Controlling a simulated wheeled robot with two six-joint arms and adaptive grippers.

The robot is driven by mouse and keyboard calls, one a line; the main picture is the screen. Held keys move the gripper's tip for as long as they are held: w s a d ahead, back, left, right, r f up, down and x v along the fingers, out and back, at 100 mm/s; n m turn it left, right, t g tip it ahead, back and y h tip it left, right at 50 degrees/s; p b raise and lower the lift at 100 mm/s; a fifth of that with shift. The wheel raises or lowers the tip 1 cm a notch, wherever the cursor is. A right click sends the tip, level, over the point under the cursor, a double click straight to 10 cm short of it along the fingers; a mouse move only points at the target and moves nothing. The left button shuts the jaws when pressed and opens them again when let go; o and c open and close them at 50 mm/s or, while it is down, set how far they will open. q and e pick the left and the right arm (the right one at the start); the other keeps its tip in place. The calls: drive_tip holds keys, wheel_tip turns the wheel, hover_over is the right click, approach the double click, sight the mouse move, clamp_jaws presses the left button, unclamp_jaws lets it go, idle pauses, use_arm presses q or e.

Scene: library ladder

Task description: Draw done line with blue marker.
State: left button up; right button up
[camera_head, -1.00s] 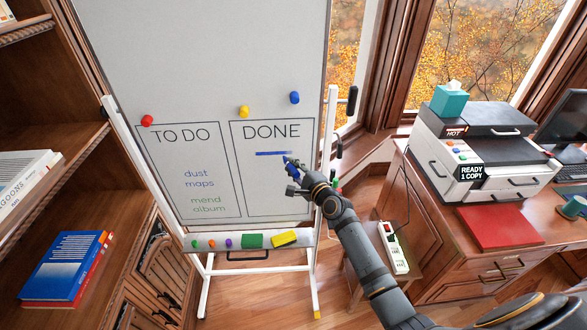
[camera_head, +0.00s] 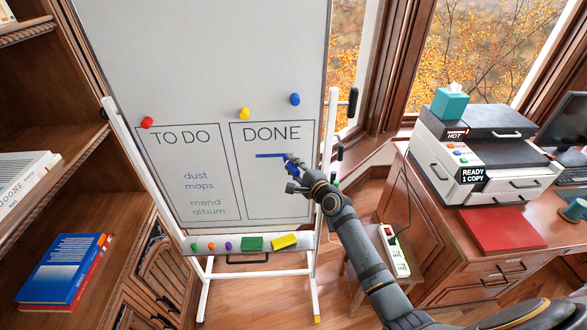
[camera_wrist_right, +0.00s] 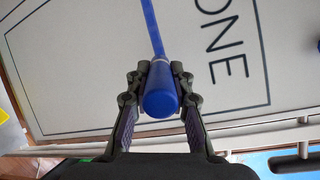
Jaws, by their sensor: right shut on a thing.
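The whiteboard (camera_head: 205,60) has a TO DO box (camera_head: 188,180) on the left and a DONE box (camera_head: 276,200) on the right. A blue horizontal line (camera_head: 272,156) lies under the word DONE. My right gripper (camera_head: 294,172) is at the right part of the DONE box, shut on the blue marker (camera_wrist_right: 161,92). In the right wrist view the marker's tip end is at the end of the blue line (camera_wrist_right: 152,28); exact tip contact is hidden by the marker body. My left gripper is not in view.
Red (camera_head: 147,122), yellow (camera_head: 244,113) and blue (camera_head: 295,99) magnets sit on the board. The tray (camera_head: 214,246) below holds a green eraser (camera_head: 252,243), a yellow one (camera_head: 284,240) and several marker ends. A desk with a printer (camera_head: 480,150) stands right; a bookshelf (camera_head: 90,180) left.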

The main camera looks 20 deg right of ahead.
drive_tip(key=shift+w, duration=0.1)
drive_tip(key=d, duration=0.2)
drive_tip(key=s+d, duration=0.1)
drive_tip(key=d, duration=0.1)
drive_tip(key=shift+s+b, duration=0.1)
drive_tip(key=shift+b, duration=0.2)
drive_tip(key=shift+a, duration=0.1)
drive_tip(key=a, duration=0.2)
drive_tip(key=w+a+p, duration=0.1)
drive_tip(key=a, duration=0.1)
drive_tip(key=shift+s+d, duration=0.1)
